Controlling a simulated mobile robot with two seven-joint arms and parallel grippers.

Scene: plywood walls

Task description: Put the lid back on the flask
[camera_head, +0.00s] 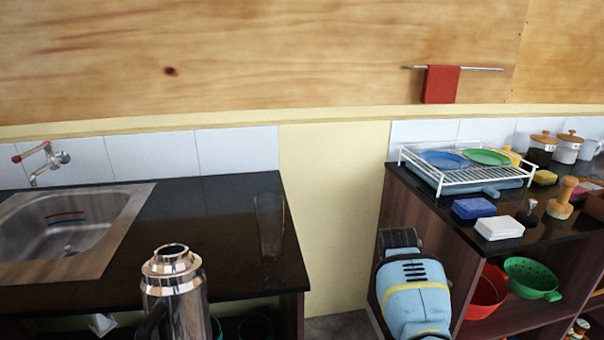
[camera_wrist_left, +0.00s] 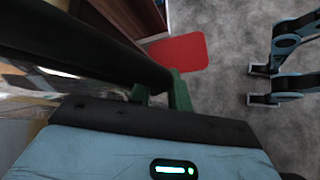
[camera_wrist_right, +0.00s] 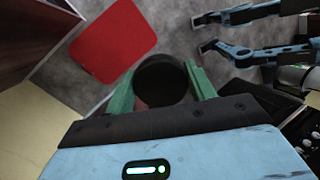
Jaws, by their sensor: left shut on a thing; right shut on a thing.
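In the right wrist view my right gripper (camera_wrist_right: 158,90) is shut on a round black thing, apparently the lid (camera_wrist_right: 163,78). The head view shows my right arm well right of the flask; the lid is hidden there.
A red mat (camera_wrist_right: 112,42) lies on the floor.

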